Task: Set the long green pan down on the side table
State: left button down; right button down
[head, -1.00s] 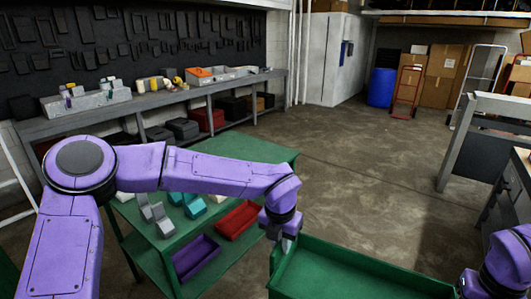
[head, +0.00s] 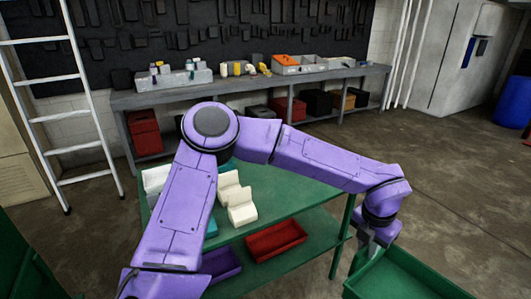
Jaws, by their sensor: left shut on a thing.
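The long green pan (head: 415,278) is at the lower right of the head view, cut off by the bottom edge. The pan looks empty in the part that shows. A green side table (head: 290,200) with a lower shelf stands to the left of the pan, partly hidden behind my left arm. The pan is beside the table's right end, not over its top. My right gripper is out of view.
Cream angled blocks (head: 240,205) stand on the tabletop's left part; its right part looks clear. A red tray (head: 276,241) and a purple tray (head: 220,264) are on the lower shelf. A grey workbench (head: 240,91) and a white ladder (head: 72,130) stand behind.

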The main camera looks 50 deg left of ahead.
aim_at(310, 184)
jog(key=i, duration=2.4)
jog(key=u, duration=2.75)
jog(key=i, duration=0.5)
jog(key=z, duration=0.05)
